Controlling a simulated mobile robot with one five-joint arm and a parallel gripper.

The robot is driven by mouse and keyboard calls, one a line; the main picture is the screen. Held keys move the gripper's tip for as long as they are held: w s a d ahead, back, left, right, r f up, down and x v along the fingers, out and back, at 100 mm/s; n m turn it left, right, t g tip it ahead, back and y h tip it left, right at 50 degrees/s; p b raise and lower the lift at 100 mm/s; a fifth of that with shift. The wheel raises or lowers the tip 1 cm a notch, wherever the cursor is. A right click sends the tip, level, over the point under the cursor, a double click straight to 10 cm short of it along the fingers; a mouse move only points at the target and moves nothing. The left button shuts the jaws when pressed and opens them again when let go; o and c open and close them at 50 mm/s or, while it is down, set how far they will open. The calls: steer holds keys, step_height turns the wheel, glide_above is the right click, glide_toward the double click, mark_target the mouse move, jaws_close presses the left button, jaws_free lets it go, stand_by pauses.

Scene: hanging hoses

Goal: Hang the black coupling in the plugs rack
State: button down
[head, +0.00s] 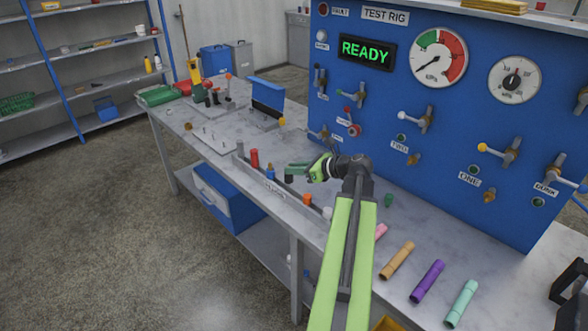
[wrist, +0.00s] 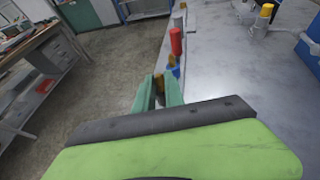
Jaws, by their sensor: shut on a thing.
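My gripper (head: 290,172) is over the front edge of the bench, above the grey plugs rack (head: 292,198). Its green fingers (wrist: 160,88) are shut on a small piece with a brownish-gold end (wrist: 159,83). The rack runs along the bench edge. A red plug (head: 254,158) and a blue plug (head: 270,172) with a brownish top stand left of my gripper. An orange plug (head: 307,200) and a white one (head: 327,212) stand to the right.
The blue test rig panel (head: 440,125) with levers and gauges rises behind the bench. Loose tan (head: 397,260), purple (head: 427,281) and mint (head: 461,303) cylinders lie at the right. A grey plate with pegs (head: 212,138) lies at the left. The bench behind the rack has free room.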

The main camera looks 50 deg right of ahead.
steer(key=shift+f+b, duration=1.85)
steer(key=c, duration=1.3)
jaws_free()
steer(key=shift+c, duration=0.2)
steer(key=p+v, duration=0.6)
steer(key=v, duration=1.1)
steer(key=shift+s+r+p, duration=0.2)
steer(key=shift+p, duration=0.1)
